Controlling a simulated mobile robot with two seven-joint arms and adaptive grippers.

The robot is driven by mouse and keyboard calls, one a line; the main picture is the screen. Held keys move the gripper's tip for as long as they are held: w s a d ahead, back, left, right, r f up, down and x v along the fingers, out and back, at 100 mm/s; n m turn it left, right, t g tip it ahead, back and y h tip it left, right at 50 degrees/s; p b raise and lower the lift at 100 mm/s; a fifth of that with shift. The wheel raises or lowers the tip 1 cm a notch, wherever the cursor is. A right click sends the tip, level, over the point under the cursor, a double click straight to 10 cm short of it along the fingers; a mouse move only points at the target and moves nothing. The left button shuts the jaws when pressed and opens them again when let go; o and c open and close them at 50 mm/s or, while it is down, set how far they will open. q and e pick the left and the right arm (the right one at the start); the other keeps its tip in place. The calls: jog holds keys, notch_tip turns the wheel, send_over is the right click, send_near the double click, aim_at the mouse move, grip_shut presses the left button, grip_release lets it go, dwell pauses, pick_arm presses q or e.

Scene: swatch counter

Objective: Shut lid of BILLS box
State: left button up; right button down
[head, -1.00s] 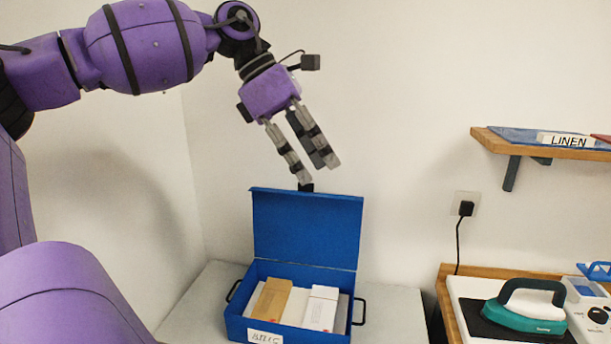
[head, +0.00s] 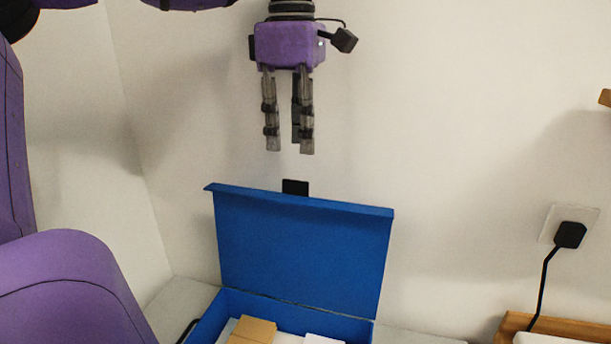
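The blue BILLS box (head: 240,302) stands low in the head view, its front and label cut off by the bottom edge. Its blue lid (head: 303,250) is open and stands roughly upright at the back of the box. A small black tab (head: 295,187) sticks up from the lid's top edge. My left gripper (head: 290,150) points down above the lid, apart from the tab. Its fingers are spaced apart with nothing between them. My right gripper is not in view.
A brown packet (head: 252,330) and a white one (head: 322,340) lie in the box. A wall socket with a black plug (head: 570,235) and cord is at the right, above a wooden edge (head: 560,326).

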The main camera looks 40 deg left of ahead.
pick_arm(q)
jog(key=shift+w+f, duration=0.15)
jog(key=shift+f, duration=0.3)
jog(key=f, duration=0.6)
jog(key=shift+s, duration=0.2)
jog(key=shift+f, duration=0.55)
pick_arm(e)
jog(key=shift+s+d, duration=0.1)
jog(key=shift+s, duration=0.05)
pick_arm(q)
jog(key=shift+c, duration=0.3)
grip_shut()
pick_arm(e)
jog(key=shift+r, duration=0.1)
